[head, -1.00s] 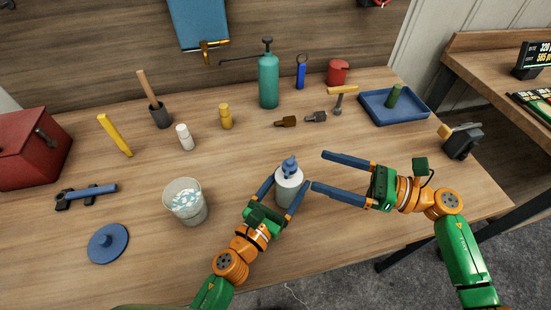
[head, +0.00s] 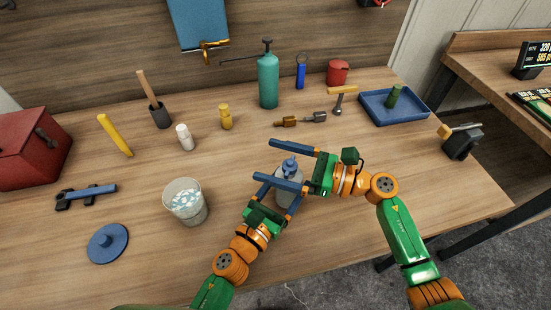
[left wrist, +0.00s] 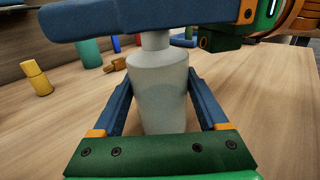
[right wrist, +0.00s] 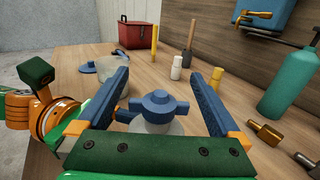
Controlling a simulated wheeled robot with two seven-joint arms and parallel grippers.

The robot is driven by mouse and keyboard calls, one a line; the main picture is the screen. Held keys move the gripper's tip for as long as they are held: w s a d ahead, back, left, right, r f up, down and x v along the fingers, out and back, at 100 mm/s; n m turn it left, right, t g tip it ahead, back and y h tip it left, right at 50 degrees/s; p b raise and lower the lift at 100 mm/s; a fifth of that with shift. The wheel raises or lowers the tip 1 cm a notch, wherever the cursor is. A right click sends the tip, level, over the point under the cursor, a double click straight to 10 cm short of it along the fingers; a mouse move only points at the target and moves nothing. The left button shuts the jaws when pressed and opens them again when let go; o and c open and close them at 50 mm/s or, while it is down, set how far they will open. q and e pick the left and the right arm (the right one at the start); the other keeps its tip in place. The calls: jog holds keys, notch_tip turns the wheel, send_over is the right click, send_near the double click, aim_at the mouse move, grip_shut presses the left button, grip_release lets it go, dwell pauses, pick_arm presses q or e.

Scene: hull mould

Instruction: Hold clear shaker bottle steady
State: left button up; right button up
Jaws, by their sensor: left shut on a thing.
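The clear shaker bottle (head: 289,184) stands upright on the table with a blue top. Its greyish body (left wrist: 158,88) fills the middle of the left wrist view. My left gripper (head: 279,186) is shut on the bottle's body, one finger on each side. My right gripper (head: 282,161) is open around the bottle's blue cap (right wrist: 159,105), with a finger on either side and gaps between. In the left wrist view a right-hand finger crosses in front of the bottle's top and hides it.
A clear tub (head: 185,203) with pale contents and a blue lid (head: 108,243) are at left. A teal sprayer (head: 268,80), a yellow bottle (head: 226,117) and a blue tray (head: 375,109) stand behind.

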jog(key=c, duration=1.3)
jog(key=shift+w+f+t, duration=0.1)
jog(key=shift+t, duration=0.2)
jog(key=m+t, duration=0.1)
jog(key=m+t+h, duration=0.1)
jog(key=t, duration=0.1)
jog(key=m+t+h, duration=0.1)
jog(key=shift+w+d+m+t, duration=0.25)
jog(key=shift+w+m+t, duration=0.05)
jog(key=shift+w+m, duration=0.1)
jog(key=m+t+h, duration=0.3)
jog(key=shift+w+d+t, duration=0.1)
jog(key=shift+w+t, duration=0.05)
jog(key=shift+t, duration=0.25)
jog(key=shift+w+d+m+t+h, duration=0.1)
jog(key=shift+m+t+h, duration=0.3)
jog(key=shift+h, duration=0.2)
jog(key=shift+w+d+m+t+h, duration=0.1)
jog(key=shift+m+t+h, duration=0.3)
jog(key=shift+h, duration=0.2)
jog(key=shift+d, duration=0.15)
jog(key=o, duration=1.4)
jog(key=v, duration=1.2)
